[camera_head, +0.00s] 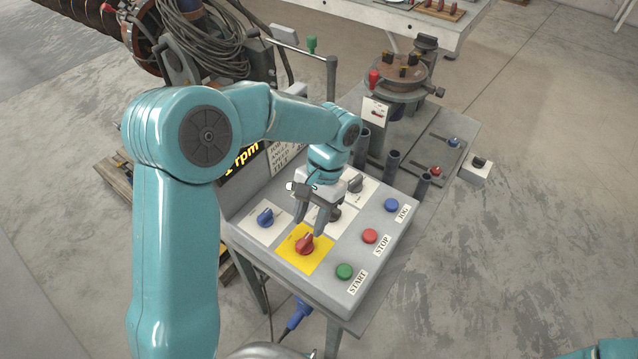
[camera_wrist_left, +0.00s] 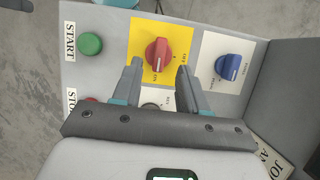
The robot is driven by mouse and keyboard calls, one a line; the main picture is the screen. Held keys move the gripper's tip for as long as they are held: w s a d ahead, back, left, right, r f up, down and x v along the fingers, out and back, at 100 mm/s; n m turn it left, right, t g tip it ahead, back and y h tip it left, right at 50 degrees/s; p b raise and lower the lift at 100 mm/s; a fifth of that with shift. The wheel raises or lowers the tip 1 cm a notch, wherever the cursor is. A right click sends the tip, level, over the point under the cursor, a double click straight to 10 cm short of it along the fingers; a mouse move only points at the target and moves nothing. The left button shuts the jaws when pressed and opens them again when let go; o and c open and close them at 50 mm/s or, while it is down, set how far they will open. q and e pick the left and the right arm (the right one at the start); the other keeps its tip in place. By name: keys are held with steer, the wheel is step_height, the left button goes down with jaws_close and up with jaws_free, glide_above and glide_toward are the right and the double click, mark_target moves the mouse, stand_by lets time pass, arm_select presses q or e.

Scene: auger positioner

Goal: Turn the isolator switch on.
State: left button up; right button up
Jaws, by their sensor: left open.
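The isolator switch is a red rotary knob (camera_head: 305,243) on a yellow plate (camera_head: 318,262), on the sloped grey control panel. My left gripper (camera_head: 309,222) is open just above and behind the knob. In the left wrist view the red knob (camera_wrist_left: 158,52) lies ahead of and between the two fingertips of my left gripper (camera_wrist_left: 160,66), with a gap on both sides. The fingers do not appear to touch it. Small lettering beside the knob includes an ON mark, but its exact setting is hard to read. My right gripper is not in view.
A blue knob (camera_head: 265,217) sits left of the yellow plate. Green START (camera_head: 344,271), red STOP (camera_head: 370,236) and blue JOG (camera_head: 391,205) buttons line the panel's right side. A dark knob (camera_head: 334,213) is behind my fingers. A turntable fixture (camera_head: 402,72) stands behind the panel.

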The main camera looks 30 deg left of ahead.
arm_select(q)
steer(key=v, duration=1.1)
steer(key=shift+r, duration=0.3)
steer(key=shift+w, duration=0.15)
